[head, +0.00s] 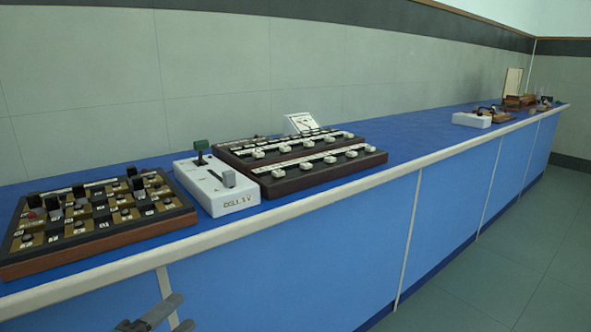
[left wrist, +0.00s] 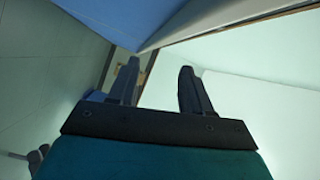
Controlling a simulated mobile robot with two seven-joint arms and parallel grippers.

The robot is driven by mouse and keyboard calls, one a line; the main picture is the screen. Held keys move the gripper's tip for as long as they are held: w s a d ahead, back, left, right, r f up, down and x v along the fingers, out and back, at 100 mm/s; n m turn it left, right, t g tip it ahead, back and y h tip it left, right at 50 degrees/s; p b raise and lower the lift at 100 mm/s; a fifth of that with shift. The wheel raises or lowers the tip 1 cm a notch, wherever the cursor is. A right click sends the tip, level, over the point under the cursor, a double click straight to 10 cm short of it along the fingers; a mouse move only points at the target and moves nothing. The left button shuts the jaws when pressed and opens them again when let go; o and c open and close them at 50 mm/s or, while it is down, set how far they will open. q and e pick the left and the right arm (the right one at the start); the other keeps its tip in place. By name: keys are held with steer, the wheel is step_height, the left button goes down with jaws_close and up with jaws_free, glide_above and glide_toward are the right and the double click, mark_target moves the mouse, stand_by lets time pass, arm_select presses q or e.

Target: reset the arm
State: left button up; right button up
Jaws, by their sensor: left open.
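My left gripper (head: 166,312) shows at the bottom edge of the head view, in front of the blue bench front (head: 290,262) and below the bench's pale edge. In the left wrist view its two dark fingers (left wrist: 158,76) stand apart with nothing between them, so it is open and empty. Most of the left arm is outside the head view.
On the blue bench top stand a board with dark knobs (head: 96,222), a white box with a lever (head: 217,186) and a dark panel with white switches (head: 300,160). More items (head: 510,106) stand at the far right. Floor at right is clear.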

arm_select(q)
steer(key=s+d+f+n+g+y+p, duration=0.1)
steer(key=s+d+f+n+g+y, duration=0.15)
steer(key=s+f+n, duration=0.55)
steer(key=s+d+f+n+g+y, duration=0.2)
steer(key=s+d+f+n+g, duration=0.1)
steer(key=s+f+n, duration=0.45)
steer(key=a+r+n+y+p, duration=0.1)
steer(key=a+r+p, duration=0.2)
steer(key=r+p, duration=0.7)
steer(key=p, duration=0.6)
steer(key=shift+a+r+n, duration=0.15)
steer(key=shift+r+n, duration=0.2)
steer(key=shift+r, duration=0.05)
arm_select(e)
steer(key=s+d+r+h, duration=0.1)
steer(key=d+r, duration=0.2)
steer(key=r, duration=0.9)
steer(key=shift+s+d, duration=0.15)
steer(key=shift+s, duration=0.2)
